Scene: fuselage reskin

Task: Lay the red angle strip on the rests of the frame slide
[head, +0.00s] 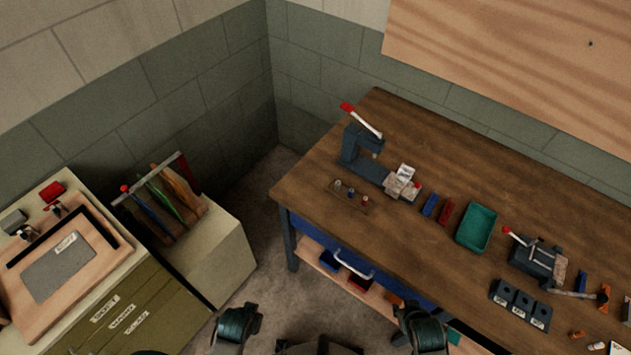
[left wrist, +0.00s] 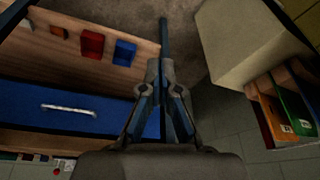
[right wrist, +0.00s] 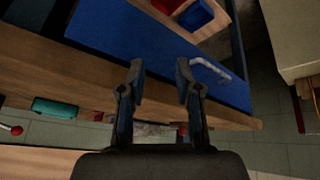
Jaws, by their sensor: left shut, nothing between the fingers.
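The red angle strip (head: 445,211) appears to be the short red bar lying on the wooden bench, beside a similar blue bar (head: 429,205) and left of the green tray. I cannot tell for certain which part is the frame slide; a dark grey fixture with a red-tipped lever (head: 537,260) stands right of the tray, and its rests are too small to make out. My left gripper (left wrist: 163,82) is shut and empty, off the bench to the left. My right gripper (right wrist: 160,78) is open and empty near the bench's front edge. Neither gripper is near the strip.
A lever press (head: 362,148) stands at the bench's far left end. The green tray (head: 477,227) and black labelled blocks (head: 519,304) occupy the bench further right. Below is a blue drawer with a handle (head: 354,264).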

